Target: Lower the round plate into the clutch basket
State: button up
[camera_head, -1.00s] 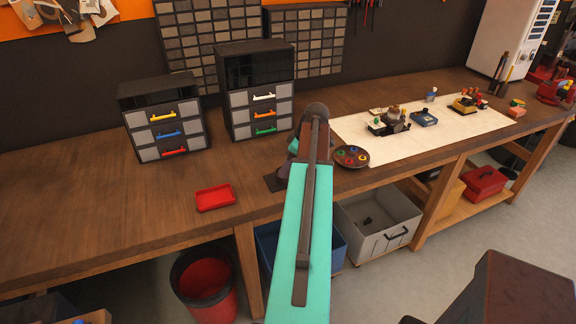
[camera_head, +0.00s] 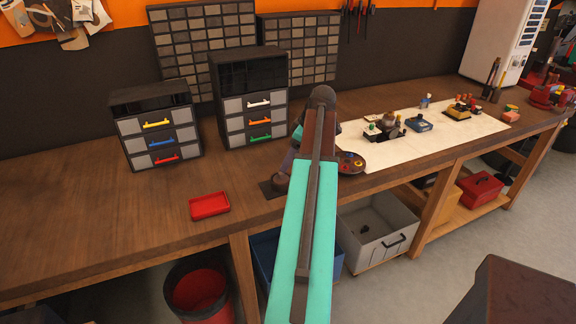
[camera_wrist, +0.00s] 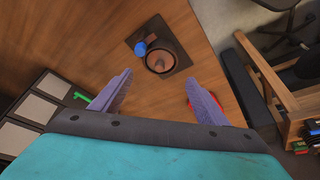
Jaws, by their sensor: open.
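My gripper (camera_wrist: 160,98) is open in the wrist view, its two purple fingers spread with nothing visible between them. In front of the fingertips a dark round basket (camera_wrist: 180,58) stands on a dark square mat (camera_wrist: 134,40). A brownish disc (camera_wrist: 158,63) shows inside its rim; I cannot tell whether this is the round plate. A blue round knob (camera_wrist: 140,48) shows at the rim's left side. In the head view my arm hides the basket and the gripper's fingers; only part of the mat (camera_head: 270,189) shows.
A red tray (camera_head: 209,206) lies left of my arm. Drawer cabinets (camera_head: 157,128) stand behind. A round dish with coloured pieces (camera_head: 351,162) and a pale sheet (camera_head: 450,134) with parts lie to the right. The bench's left part is clear.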

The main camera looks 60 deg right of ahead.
jog(key=shift+b+v, duration=0.8)
jog(key=shift+v, duration=2.2)
